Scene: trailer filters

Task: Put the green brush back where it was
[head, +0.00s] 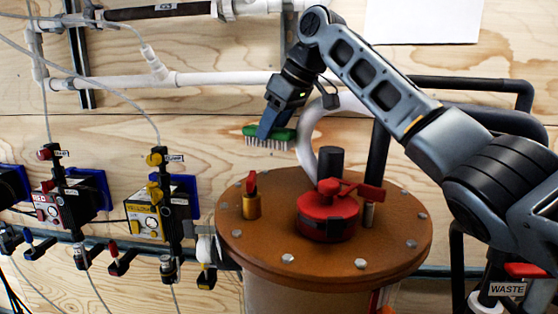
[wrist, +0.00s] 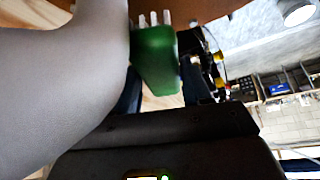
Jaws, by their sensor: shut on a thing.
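The green brush (head: 269,135) has a green back and pale bristles that point down in the head view. My gripper (head: 270,126) is shut on it and holds it in the air, above and behind the left part of the brown round lid (head: 270,247). In the wrist view the brush (wrist: 155,58) is between the fingers of my gripper (wrist: 155,95), with its bristles toward the top of the picture. Part of the brush's back is hidden by the finger in the head view.
A thick white hose (head: 308,135) curves close beside the brush on its right. The lid carries a red valve cap (head: 327,212), a brass fitting (head: 251,203) and bolts. Pumps (head: 150,215) hang at the left. A white pipe (head: 215,79) runs along the wooden wall.

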